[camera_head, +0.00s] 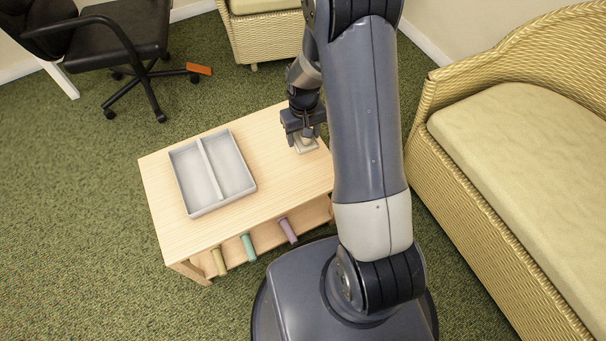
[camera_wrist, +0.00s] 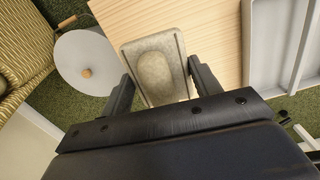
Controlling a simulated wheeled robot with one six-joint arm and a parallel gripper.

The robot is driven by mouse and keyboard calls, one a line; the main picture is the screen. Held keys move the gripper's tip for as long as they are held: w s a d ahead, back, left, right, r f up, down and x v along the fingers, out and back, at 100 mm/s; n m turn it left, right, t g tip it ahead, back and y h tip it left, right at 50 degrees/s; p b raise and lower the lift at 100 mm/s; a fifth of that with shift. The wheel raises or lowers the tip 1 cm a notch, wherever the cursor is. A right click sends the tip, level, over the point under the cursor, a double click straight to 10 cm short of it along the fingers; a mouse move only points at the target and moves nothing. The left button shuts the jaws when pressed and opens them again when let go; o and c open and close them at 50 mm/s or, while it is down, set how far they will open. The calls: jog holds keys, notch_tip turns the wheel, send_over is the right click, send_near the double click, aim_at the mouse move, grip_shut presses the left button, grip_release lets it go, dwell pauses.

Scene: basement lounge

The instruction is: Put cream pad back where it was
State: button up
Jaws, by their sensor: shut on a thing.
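The cream pad (camera_wrist: 156,70) is a small rounded rectangle with a raised rim and a sunken middle. In the wrist view it sits between the two fingers of my gripper (camera_wrist: 156,88), which is shut on it. In the head view my gripper (camera_head: 304,136) points down at the far right end of the wooden table (camera_head: 265,205). A bit of the cream pad (camera_head: 306,148) shows under the fingers, at or just above the tabletop; I cannot tell whether it touches. My arm hides part of the table's right side.
A grey two-compartment tray (camera_head: 193,206), empty, stands on the table's left half. Yellow, teal and purple rolls stick out from the shelf below. A wicker sofa (camera_head: 500,220) is at right, an office chair (camera_head: 115,40) at back left. An orange block (camera_head: 199,69) lies by the chair.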

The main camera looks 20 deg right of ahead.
aim_at(303, 166)
jog(key=f+b, duration=0.3)
jog(key=b, duration=0.4)
jog(key=shift+w+f+n, duration=0.2)
jog(key=shift+n, duration=0.1)
jog(key=b, duration=0.2)
jog(key=shift+f+b, duration=0.3)
jog(key=shift+b, duration=0.05)
notch_tip(303, 166, down, 10)
jog(key=b, duration=0.4)
jog(key=shift+r+b, duration=0.1)
jog(key=shift+b, duration=0.25)
jog(key=shift+f, duration=0.2)
jog(key=o, duration=0.9)
jog(key=shift+r, duration=0.1)
notch_tip(303, 166, up, 12)
jog(key=p, duration=0.4)
jog(key=shift+r+p, duration=0.15)
jog(key=shift+p, duration=0.2)
